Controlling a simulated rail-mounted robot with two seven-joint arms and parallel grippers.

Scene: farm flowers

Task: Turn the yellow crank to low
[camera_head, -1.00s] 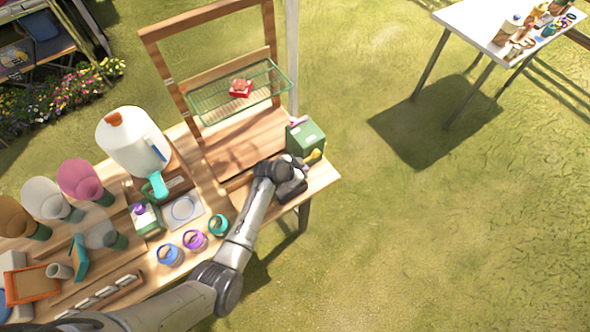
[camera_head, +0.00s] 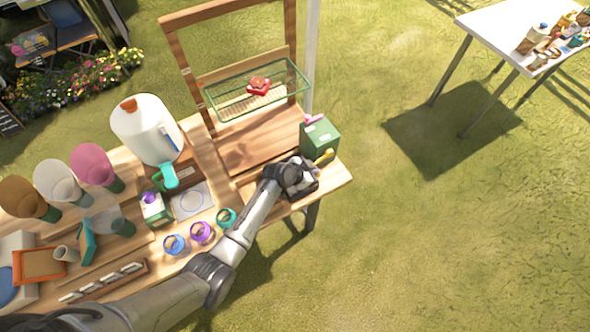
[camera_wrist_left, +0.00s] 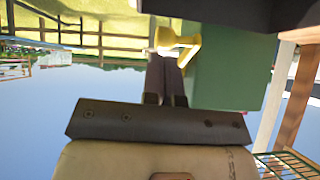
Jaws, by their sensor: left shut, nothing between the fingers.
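The yellow crank (camera_head: 324,157) sticks out from the near side of a green box (camera_head: 320,138) at the right end of the wooden table. In the left wrist view the yellow crank (camera_wrist_left: 174,42) is at the top middle, with the green box (camera_wrist_left: 232,70) to its right. My left gripper (camera_head: 312,172) is at the crank. In the left wrist view its fingers (camera_wrist_left: 168,62) are together, with their tips at the crank; I cannot tell whether they touch it. No low marking is readable. My right gripper is not in view.
A wooden frame with a green wire basket (camera_head: 258,90) stands behind my left gripper. A white jug (camera_head: 146,130), small jars (camera_head: 200,232) and flower wraps (camera_head: 92,165) occupy the left of the table. Grass lies open to the right, below a white table (camera_head: 515,38).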

